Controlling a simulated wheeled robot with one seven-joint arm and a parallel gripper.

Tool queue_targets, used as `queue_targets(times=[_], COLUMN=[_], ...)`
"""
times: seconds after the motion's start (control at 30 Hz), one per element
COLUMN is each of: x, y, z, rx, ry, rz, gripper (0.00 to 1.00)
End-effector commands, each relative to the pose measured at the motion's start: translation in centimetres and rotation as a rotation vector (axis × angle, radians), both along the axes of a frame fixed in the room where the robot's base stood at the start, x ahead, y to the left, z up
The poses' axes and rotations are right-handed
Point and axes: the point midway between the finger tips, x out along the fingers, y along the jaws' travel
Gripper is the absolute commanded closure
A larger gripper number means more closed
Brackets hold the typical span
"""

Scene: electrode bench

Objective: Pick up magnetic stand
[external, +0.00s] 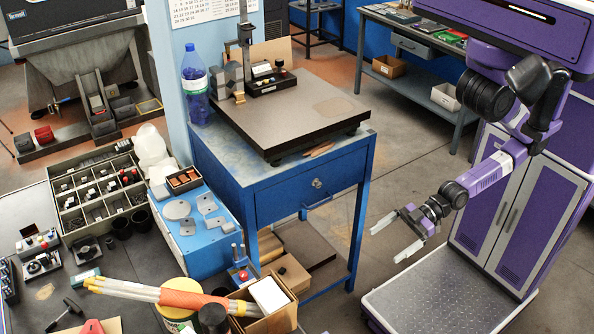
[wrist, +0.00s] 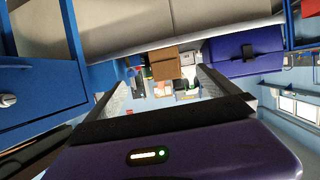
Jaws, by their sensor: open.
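An upright stand with a dark column (external: 245,50) is at the back of the dark surface plate (external: 290,112) on the blue bench. A smaller stand with a blue base and red part (external: 240,270) is low beside the bench. I cannot tell for certain which is the magnetic stand. My gripper (external: 384,247) is open and empty, in the air to the right of the blue bench and well away from both stands. Its spread fingers also show in the wrist view (wrist: 165,95), with nothing between them.
A blue bottle (external: 195,84) stands at the bench's back left corner, and a black box with knobs (external: 270,82) is beside the column. A cardboard box (external: 272,318) and long rolls (external: 150,292) lie in front. The plate's front is mostly clear.

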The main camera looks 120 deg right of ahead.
Motion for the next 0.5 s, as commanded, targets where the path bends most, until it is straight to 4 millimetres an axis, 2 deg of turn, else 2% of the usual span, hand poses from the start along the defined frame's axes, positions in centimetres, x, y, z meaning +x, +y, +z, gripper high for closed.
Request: queue_targets(times=[0.03,0.2,0.4,0.5], x=[1.8,7.3,14.5,18.2], y=[-0.9,-3.4,-7.0,-9.1], z=[-1.7,-6.2,-9.4,-10.1], rx=[0.000,0.006,0.022,0.031], ry=[0.005,0.047,0.078,0.081], rz=[-0.017,-0.042,-0.042,-0.028], gripper=[0.00,0.00,0.00,0.00])
